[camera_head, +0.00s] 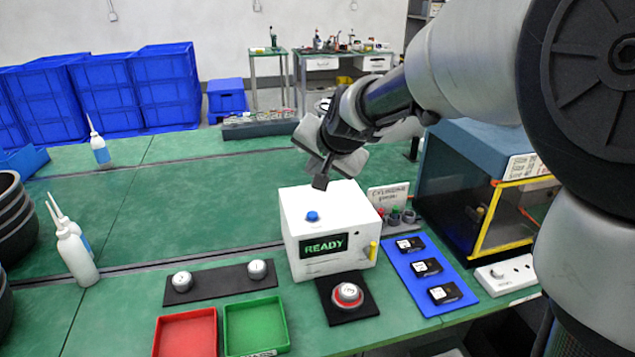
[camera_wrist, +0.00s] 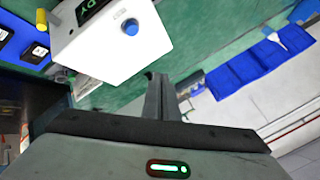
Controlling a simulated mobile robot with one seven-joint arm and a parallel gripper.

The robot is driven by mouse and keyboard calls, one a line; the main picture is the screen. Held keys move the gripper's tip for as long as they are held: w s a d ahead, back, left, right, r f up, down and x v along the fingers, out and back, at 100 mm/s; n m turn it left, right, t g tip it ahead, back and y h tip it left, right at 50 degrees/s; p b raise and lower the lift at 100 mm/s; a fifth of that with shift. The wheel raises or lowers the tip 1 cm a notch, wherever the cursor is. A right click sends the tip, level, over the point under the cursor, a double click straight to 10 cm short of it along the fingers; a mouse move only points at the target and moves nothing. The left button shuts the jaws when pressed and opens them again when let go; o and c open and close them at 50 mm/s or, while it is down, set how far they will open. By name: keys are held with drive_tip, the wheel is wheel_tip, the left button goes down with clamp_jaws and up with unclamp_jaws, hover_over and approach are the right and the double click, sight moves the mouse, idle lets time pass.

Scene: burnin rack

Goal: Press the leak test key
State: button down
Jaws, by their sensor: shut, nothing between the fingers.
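The leak tester is a white box (camera_head: 348,211) on the green bench, with a dark display on its front reading READY in green. A round blue key (camera_head: 312,216) sits on its top near the front left. In the wrist view the box (camera_wrist: 105,48) and its blue key (camera_wrist: 131,27) show beyond the fingers. My gripper (camera_head: 321,182) is shut and empty, pointing down above the back of the box top, behind and slightly right of the key. The shut fingers show in the wrist view (camera_wrist: 160,88), apart from the key. The gap between fingertips and box top is hard to judge.
In front are a red-ringed round part on a black pad (camera_head: 347,296), a red tray (camera_head: 187,333) and a green tray (camera_head: 256,326). A blue mat (camera_head: 418,252) with black modules lies right, beside a dark glazed cabinet (camera_head: 470,180).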

sight(312, 216)
drive_tip(key=shift+s, duration=0.1)
wheel_tip(312, 216, down, 9)
drive_tip(key=b, duration=0.7)
drive_tip(key=shift+b, duration=0.3)
idle(1.7)
drive_tip(key=shift+f+b, duration=0.35)
drive_tip(key=shift+f+b, duration=0.55)
idle(0.6)
drive_tip(key=shift+r, duration=0.1)
drive_tip(key=shift+r+p, duration=0.85)
drive_tip(key=shift+r, duration=0.05)
drive_tip(key=shift+r, duration=0.1)
